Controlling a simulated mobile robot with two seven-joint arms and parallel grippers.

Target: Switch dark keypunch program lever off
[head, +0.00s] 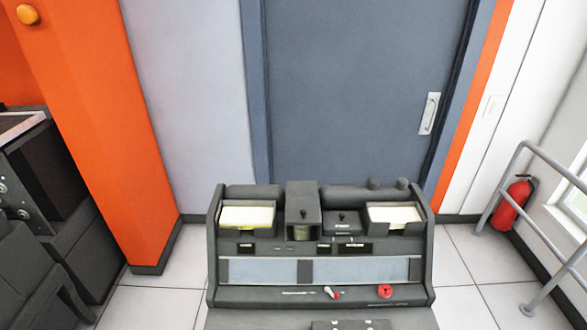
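The dark keypunch (264,297) stands in the lower middle of the head view, facing me. On its front panel is a small lever (331,293) with a white shaft and a red tip, tilted toward the lower right. I cannot tell from its look which setting it is in. A red knob (385,291) sits to its right on the same panel. Card stacks lie in a left hopper (247,215) and a right hopper (394,215) on top. Neither of my grippers is in view.
A grey door (350,90) is behind the keypunch. An orange pillar (95,120) and dark machines (60,190) stand at the left. A fire extinguisher (511,204) and a grey railing (540,235) are at the right. Tiled floor (465,260) shows on both sides.

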